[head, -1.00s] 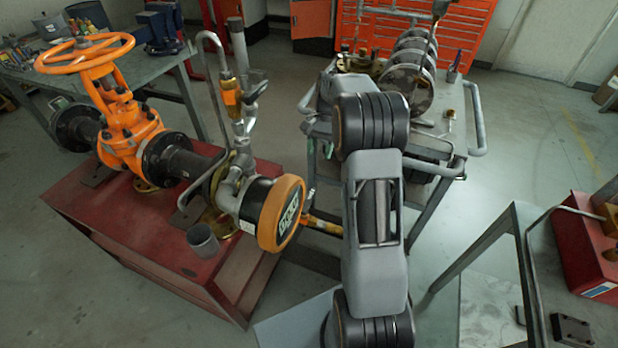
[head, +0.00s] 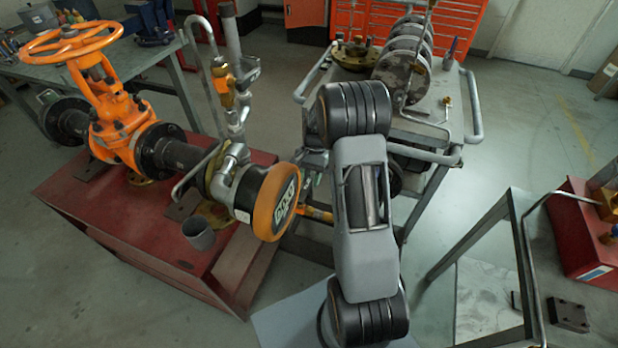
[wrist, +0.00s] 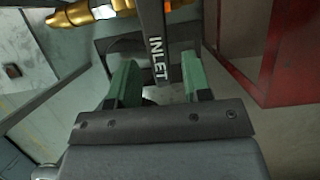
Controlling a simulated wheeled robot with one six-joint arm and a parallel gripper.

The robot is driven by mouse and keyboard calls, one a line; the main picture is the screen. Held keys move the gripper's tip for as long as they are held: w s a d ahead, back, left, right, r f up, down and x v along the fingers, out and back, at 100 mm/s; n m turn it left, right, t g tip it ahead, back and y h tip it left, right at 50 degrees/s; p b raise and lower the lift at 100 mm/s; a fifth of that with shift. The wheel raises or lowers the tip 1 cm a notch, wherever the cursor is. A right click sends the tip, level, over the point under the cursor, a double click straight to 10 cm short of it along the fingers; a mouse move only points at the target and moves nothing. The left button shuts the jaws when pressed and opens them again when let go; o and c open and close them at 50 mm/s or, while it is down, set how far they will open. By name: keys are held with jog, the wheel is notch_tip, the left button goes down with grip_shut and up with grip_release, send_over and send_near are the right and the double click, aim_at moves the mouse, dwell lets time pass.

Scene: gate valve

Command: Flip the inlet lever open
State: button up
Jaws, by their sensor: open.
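The inlet lever (wrist: 158,45) is a dark bar with INLET in white letters. In the wrist view it comes down from the top centre and lies between the two green fingers of my gripper (wrist: 161,82). The fingers are open, with a visible gap on each side of the bar. A brass fitting (wrist: 95,12) is at the lever's upper end. In the head view my arm hides the gripper and the lever; a brass pipe (head: 316,213) runs behind the arm from the orange-rimmed pipe end (head: 276,202).
An orange gate valve (head: 122,130) with a handwheel is mounted on a red stand (head: 110,225) at left. A grey cart (head: 430,125) stands behind my arm. A metal table (head: 515,205) is at right. Clear floor (head: 530,130) lies between cart and table.

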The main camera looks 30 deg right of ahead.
jog(key=shift+f, duration=0.1)
jog(key=shift+c, duration=0.2)
grip_shut()
dwell(0.4)
